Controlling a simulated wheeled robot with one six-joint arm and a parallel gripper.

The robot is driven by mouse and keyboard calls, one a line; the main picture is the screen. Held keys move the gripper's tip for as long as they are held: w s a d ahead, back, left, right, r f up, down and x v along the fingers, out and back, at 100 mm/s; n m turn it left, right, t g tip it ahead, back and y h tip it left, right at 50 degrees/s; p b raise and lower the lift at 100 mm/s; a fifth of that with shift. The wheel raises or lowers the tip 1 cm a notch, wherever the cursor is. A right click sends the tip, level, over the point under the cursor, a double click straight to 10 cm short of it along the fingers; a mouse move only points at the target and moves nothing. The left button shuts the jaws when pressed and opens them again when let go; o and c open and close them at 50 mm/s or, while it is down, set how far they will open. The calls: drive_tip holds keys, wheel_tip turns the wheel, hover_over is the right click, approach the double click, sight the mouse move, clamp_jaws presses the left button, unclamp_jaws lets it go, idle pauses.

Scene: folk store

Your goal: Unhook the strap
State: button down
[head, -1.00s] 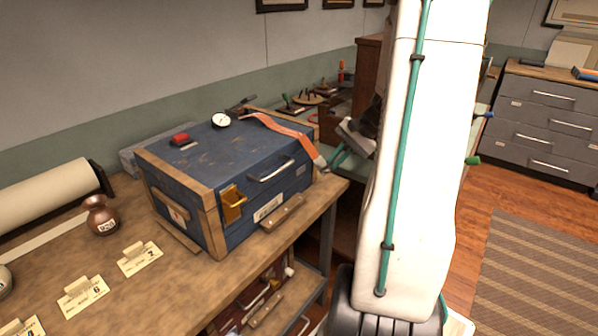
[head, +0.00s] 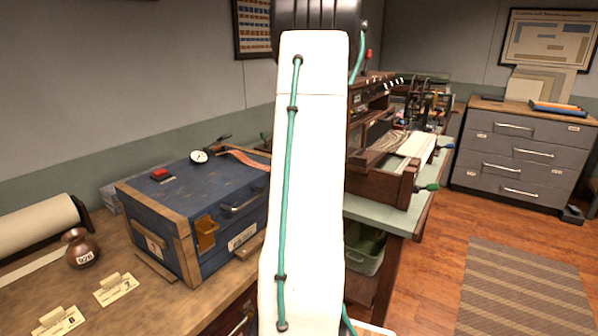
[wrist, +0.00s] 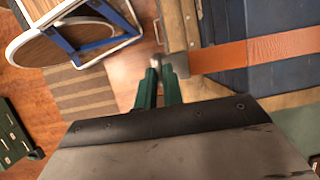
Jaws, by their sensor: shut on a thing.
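The strap (wrist: 260,52) is an orange-brown band running across the blue chest in the wrist view. Its grey metal end piece meets my gripper's green fingertips (wrist: 160,70), which are shut on it. In the head view, part of the strap (head: 247,159) shows on the lid of the blue, wood-edged chest (head: 185,195). My white arm hides its front end and my gripper there. I cannot tell whether the metal end is still hooked to anything.
The chest stands on a wooden bench with a red block (head: 160,175), a dial (head: 198,157) and a copper jug (head: 80,248). A loom-like machine (head: 400,150) stands right of my arm. A round-topped stool (wrist: 50,30) shows in the wrist view. Floor is open around the striped rug (head: 525,285).

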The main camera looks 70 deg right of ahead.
drive_tip(key=shift+w+r, duration=0.15)
drive_tip(key=shift+w, duration=0.1)
drive_tip(key=c, duration=1.5)
unclamp_jaws()
drive_tip(key=shift+w, duration=0.1)
drive_tip(key=shift+s+d, duration=0.1)
drive_tip(key=shift+s, duration=0.1)
drive_tip(key=shift+d+r, duration=0.15)
drive_tip(key=shift+r, duration=0.2)
drive_tip(key=v, duration=0.7)
